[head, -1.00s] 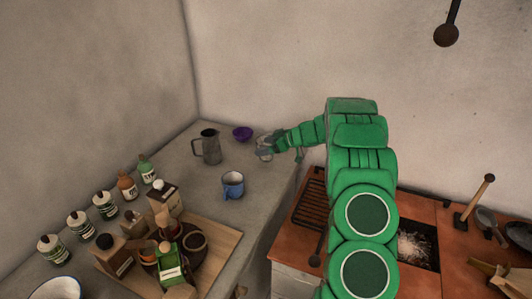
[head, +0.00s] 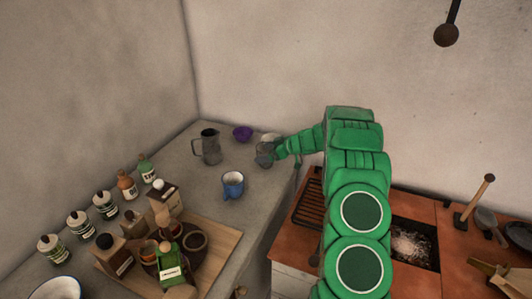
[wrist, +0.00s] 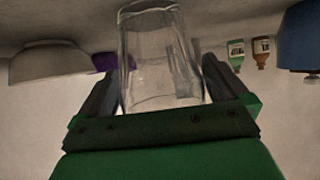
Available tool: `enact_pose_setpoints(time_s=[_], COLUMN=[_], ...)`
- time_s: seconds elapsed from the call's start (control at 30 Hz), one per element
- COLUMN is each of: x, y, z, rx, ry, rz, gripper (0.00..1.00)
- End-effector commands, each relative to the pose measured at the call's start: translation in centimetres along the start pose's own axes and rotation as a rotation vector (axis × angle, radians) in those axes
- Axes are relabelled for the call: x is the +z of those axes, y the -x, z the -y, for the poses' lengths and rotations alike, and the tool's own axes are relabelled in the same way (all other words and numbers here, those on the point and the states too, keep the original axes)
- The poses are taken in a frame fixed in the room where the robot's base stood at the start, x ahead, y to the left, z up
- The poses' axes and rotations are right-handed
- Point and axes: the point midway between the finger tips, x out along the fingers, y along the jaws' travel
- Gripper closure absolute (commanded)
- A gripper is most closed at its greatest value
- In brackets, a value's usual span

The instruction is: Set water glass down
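The water glass (wrist: 158,60) is clear and stands out in front of my gripper (wrist: 160,80) in the wrist view, with one dark finger close against each side. My gripper (head: 268,150) looks shut on the glass. In the head view, the glass (head: 264,157) is at the end of my green arm, over the far right part of the grey counter (head: 213,178). Its outline looks roughly upright. I cannot tell whether its base touches the counter.
A pale bowl (wrist: 45,62) is close by, and a purple bowl (head: 242,133) sits left of the glass. A wooden board (head: 215,245) with jars and boxes fills the front counter.

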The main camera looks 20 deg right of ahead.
Motion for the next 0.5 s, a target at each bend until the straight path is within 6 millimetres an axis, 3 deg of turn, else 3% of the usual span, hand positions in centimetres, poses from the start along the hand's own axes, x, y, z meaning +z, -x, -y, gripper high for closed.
enact_pose_setpoints(time_s=[0.27,0.5], x=[-0.2,-0.2], y=[0.1,2.7], z=[0.0,-0.1], rx=[0.000,0.001], ry=[0.000,-0.002], rz=[0.000,-0.001], gripper=[0.00,0.00])
